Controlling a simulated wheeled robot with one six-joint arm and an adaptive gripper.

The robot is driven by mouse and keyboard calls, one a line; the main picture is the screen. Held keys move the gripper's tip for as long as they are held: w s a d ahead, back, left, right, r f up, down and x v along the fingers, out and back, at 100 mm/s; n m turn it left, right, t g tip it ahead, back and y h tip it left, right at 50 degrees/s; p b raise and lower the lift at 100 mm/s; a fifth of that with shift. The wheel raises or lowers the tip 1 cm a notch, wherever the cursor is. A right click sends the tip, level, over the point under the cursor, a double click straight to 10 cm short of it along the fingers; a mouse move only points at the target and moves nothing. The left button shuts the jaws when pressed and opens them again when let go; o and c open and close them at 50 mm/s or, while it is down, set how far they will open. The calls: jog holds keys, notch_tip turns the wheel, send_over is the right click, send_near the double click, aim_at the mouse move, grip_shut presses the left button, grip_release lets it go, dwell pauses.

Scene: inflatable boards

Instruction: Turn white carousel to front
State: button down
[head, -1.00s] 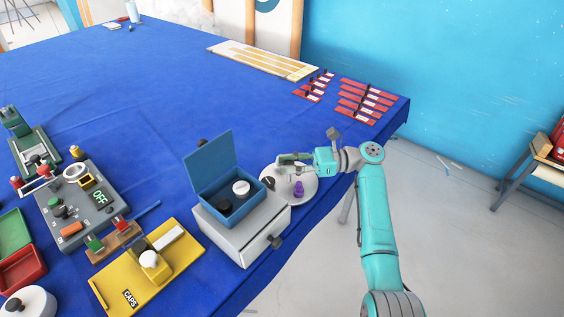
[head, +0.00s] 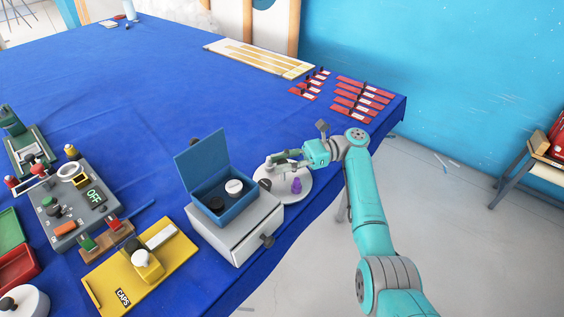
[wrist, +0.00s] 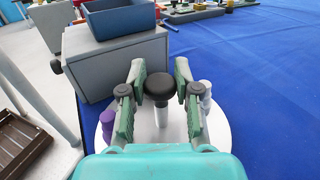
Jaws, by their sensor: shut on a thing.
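The white carousel (head: 283,197) is a round disc on the blue table, right of the grey drawer box. In the wrist view the disc (wrist: 222,137) lies under my gripper. A black-topped knob (wrist: 160,84) stands upright on it, between my fingertips. My gripper (wrist: 161,76) is shut on this knob; the exact contact is hard to see. In the head view my gripper (head: 272,162) reaches over the disc from the right. A purple piece (head: 296,186) stands on the near right of the disc; it also shows in the wrist view (wrist: 109,122). A pale piece (wrist: 205,92) stands at the opposite side.
The grey drawer box (head: 240,232) with an open blue box (head: 222,190) on it stands close to the disc. A yellow board (head: 165,265) and a grey switch panel (head: 75,210) lie left. Red tags (head: 358,100) lie behind. The table's near edge is close.

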aim_at(282, 162)
jog(key=c, duration=0.9)
grip_release()
jog(key=shift+o, duration=0.2)
notch_tip(282, 162, up, 10)
